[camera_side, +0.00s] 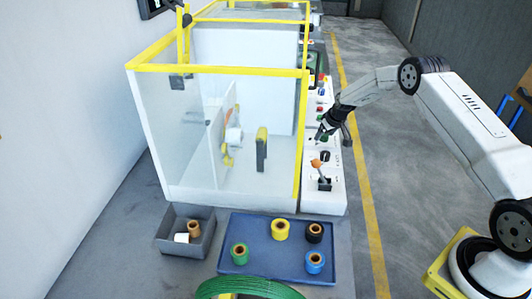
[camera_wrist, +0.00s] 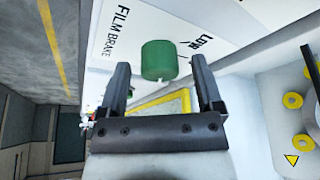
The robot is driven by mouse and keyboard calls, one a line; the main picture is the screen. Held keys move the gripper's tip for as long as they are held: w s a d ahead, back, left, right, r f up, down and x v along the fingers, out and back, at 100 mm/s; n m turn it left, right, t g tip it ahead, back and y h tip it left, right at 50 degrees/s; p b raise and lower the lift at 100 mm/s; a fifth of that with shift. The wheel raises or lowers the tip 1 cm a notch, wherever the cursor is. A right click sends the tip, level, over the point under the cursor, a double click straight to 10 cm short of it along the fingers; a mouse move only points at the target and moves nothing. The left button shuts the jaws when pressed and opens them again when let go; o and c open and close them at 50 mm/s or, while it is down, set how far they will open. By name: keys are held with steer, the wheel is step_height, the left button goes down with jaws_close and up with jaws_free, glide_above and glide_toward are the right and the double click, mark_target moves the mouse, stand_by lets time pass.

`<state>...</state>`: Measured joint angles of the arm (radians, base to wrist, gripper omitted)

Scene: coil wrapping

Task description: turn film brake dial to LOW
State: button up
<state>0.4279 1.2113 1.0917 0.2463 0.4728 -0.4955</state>
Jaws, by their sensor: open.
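In the wrist view a green film brake dial (camera_wrist: 158,60) stands out from a white panel (camera_wrist: 190,22). The panel carries the words FILM BRAKE on one side of the dial and LOW on the other. I cannot tell clearly which mark the dial points at. My gripper (camera_wrist: 161,66) is open, with one finger on each side of the dial and visible gaps between. In the side view my gripper (camera_side: 322,136) is low over the white control panel (camera_side: 338,190), and the dial cannot be made out there.
A black knob (camera_side: 325,156) and an orange-topped lever (camera_side: 317,164) stand on the panel near my gripper. The yellow-framed enclosure (camera_side: 220,69) is close on the left. A blue tray (camera_side: 255,262) of tape rolls and a grey bin (camera_side: 172,246) lie in front.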

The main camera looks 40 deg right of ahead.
steer(key=shift+f, duration=0.15)
jaws_close()
steer(key=shift+n+y, duration=0.3)
steer(key=shift+n, duration=0.5)
steer(key=n+y, duration=0.1)
steer(key=n, duration=0.1)
steer(key=n+y, duration=0.1)
steer(key=n, duration=0.2)
steer(key=shift+w+d, duration=0.1)
steer(key=shift+d, duration=0.05)
steer(key=shift+n+g+y, duration=0.45)
steer(key=shift+n+g, duration=0.05)
steer(key=shift+n, duration=1.1)
steer(key=shift+n+g+y, duration=0.45)
steer(key=shift+n+g, duration=0.05)
steer(key=shift+n, duration=1.5)
